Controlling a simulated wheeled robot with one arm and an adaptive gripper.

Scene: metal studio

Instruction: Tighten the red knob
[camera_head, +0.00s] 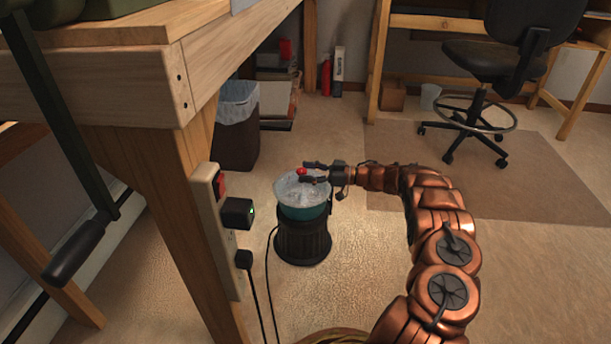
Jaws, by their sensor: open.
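The red knob (301,172) sits above the middle of a teal bowl (303,212) with a pale, cloudy inside, which stands on a round black ribbed base (303,243) on the floor. My gripper (306,173) reaches in from the right, at the end of my copper arm. Its dark fingers are open and lie close beside the knob, one on the far side and one on the near side. At this size I cannot tell whether they touch it. The knob's lower part is hidden.
A wooden workbench (110,85) fills the left, with a power strip (216,215) on its leg and a black cord running down beside the base. A dark bin (237,140) stands behind. A swivel chair (490,70) is at the back right. Floor on the right is mostly clear.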

